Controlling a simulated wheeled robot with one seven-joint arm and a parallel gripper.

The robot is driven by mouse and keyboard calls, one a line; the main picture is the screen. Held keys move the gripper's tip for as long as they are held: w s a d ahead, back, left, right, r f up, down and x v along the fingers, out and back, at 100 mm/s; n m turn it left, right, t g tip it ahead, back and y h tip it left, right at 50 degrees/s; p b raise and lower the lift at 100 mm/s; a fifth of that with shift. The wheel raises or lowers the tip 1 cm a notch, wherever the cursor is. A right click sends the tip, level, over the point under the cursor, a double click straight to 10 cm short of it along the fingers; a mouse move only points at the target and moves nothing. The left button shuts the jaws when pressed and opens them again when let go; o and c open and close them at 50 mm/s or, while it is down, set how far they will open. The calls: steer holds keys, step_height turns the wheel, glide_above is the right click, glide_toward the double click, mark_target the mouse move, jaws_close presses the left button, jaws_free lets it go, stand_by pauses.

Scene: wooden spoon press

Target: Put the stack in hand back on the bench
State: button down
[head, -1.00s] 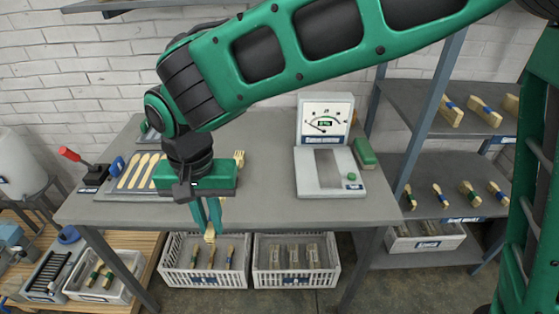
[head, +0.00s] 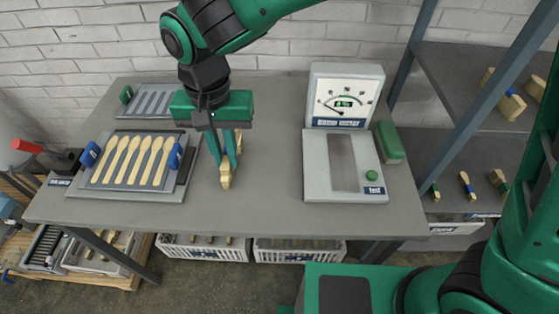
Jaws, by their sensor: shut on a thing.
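My gripper (head: 229,160) is above the middle of the grey bench (head: 270,180), pointing down. It is shut on a small stack of wooden pieces (head: 226,178), light tan, whose lower end shows below the green fingers. I cannot tell whether the stack touches the bench top. Part of the stack is hidden by the fingers.
A press plate with several wooden spoons (head: 131,160) and blue clamps lies to the left. A slotted grey tray (head: 155,102) lies behind it. A tester with a dial (head: 343,97) and a green block (head: 389,143) stand to the right. Bench between them is clear.

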glide_above(278, 184)
step_height(278, 184, down, 6)
steer(key=shift+f, duration=2.3)
steer(key=shift+f, duration=0.1)
steer(key=c, duration=1.8)
jaws_free()
steer(key=shift+o, duration=0.3)
